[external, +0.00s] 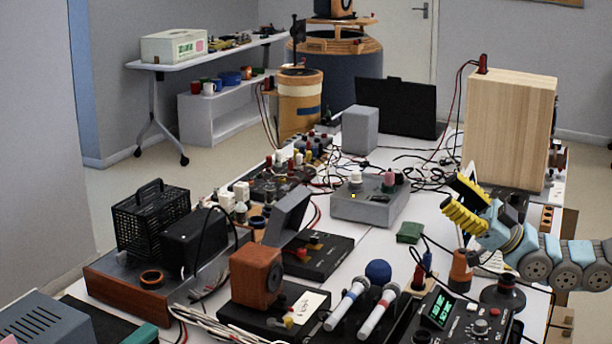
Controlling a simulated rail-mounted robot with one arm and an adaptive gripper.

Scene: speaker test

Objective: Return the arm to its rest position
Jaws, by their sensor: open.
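My arm (545,258), with light blue and grey links, reaches in from the right edge over the right side of the white table (428,222). My gripper (452,192) has yellow ribbed fingers pointing left and up, spread apart with nothing between them. It is above the table, right of the grey box with knobs (370,201) and in front of the wooden speaker box (510,125). Its exact height is hard to tell.
An orange-handled tool (462,271) and a dark round object (502,294) stand below the arm. A small green block (410,232) lies left of them. Cables run behind the gripper. Microphones (378,311) and a mixer with a green display (455,318) fill the front.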

